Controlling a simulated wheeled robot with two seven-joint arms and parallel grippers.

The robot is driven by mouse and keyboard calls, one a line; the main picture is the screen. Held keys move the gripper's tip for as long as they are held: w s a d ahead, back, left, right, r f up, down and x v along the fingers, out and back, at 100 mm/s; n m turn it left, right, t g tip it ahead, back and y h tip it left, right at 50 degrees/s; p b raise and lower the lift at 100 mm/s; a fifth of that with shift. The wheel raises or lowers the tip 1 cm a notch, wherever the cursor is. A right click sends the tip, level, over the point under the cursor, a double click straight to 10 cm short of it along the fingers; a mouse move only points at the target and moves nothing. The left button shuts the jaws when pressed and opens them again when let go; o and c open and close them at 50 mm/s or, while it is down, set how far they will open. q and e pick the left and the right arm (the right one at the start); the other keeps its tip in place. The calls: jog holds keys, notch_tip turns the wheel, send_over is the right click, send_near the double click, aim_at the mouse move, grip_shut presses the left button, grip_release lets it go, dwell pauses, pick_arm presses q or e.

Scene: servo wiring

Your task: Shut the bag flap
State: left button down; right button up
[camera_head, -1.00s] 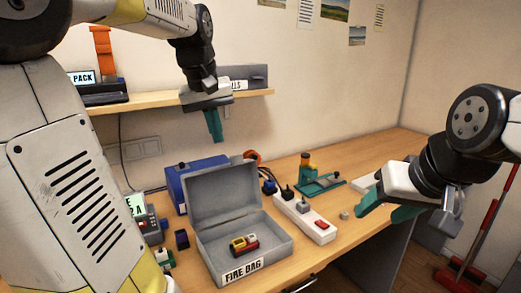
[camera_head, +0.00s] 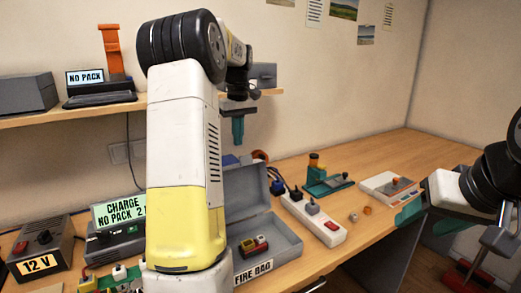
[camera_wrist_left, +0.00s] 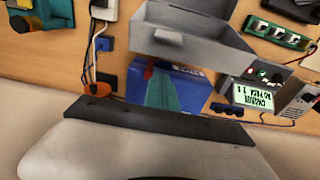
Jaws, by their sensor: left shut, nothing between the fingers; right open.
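The fire bag (camera_head: 287,243) is a grey open box on the workbench, with a "FIRE BAG" label on its front. Its flap (camera_head: 245,190) stands raised at the back, partly hidden behind my left arm. A small red and yellow pack (camera_head: 254,245) lies inside. My left gripper (camera_head: 238,130) is shut and empty, above and behind the raised flap, apart from it. In the left wrist view its teal fingers (camera_wrist_left: 160,92) show over a blue box, beside the grey bag (camera_wrist_left: 190,18). My right gripper (camera_head: 408,213) is open and empty, over the bench's right part.
A white power strip (camera_head: 312,218) lies right of the bag, with a teal fixture (camera_head: 325,182) behind it. A charger (camera_head: 115,240) and a 12 V supply (camera_head: 40,250) stand left. A shelf (camera_head: 70,115) runs along the wall. The blue box (camera_wrist_left: 185,85) sits behind the bag.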

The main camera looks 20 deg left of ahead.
pick_arm(q)
jog(key=s+d+f, duration=0.2)
jog(key=f, duration=0.1)
jog(key=shift+f, duration=0.1)
jog(key=shift+s+d, duration=0.2)
jog(key=shift+d, duration=0.1)
